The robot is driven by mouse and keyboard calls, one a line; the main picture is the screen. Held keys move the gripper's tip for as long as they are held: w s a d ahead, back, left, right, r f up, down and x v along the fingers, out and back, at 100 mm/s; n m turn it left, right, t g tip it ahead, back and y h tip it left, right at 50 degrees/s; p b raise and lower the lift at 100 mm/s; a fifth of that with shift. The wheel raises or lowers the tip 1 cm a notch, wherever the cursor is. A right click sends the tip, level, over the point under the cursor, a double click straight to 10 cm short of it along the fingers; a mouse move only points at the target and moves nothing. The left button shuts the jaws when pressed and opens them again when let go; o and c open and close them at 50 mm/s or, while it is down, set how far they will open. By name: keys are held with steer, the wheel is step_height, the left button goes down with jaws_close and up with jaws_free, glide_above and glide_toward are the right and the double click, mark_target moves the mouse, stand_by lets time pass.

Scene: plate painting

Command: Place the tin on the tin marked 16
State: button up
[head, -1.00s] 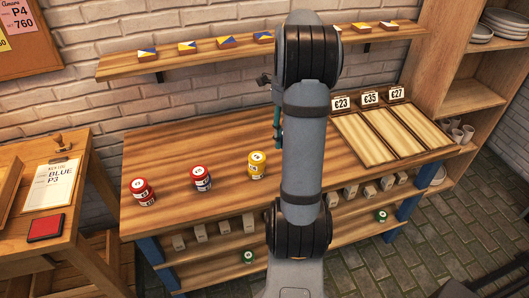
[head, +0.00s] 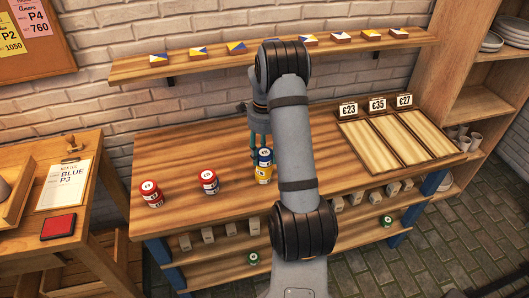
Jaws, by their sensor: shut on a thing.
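A blue tin (head: 265,156) with a pale top is in my gripper (head: 259,148), just over a yellow tin (head: 263,174) on the bench. The two tins look stacked, but I cannot tell whether they touch. My gripper is shut on the blue tin and partly hidden behind my arm. To the left stand a red tin stack (head: 151,194) and a stack with a red tin (head: 209,178) on top and a blue part below. The numbers on the tins are too small to read, so I cannot tell which is marked 16.
Three pale trays (head: 368,148) with price cards lie at the bench's right. A wall shelf (head: 290,58) with small painted tiles runs above. Small pale blocks and green tins (head: 252,258) sit on the lower shelves. The bench front (head: 180,214) is clear.

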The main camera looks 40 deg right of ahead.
mark_target(265, 152)
steer(key=shift+f+b, duration=0.2)
steer(key=shift+b, duration=0.1)
steer(key=o, duration=1.3)
steer(key=shift+r, duration=0.1)
steer(key=shift+o, duration=0.3)
step_height(265, 152, up, 12)
steer(key=shift+r+p, duration=0.15)
steer(key=shift+p, duration=0.3)
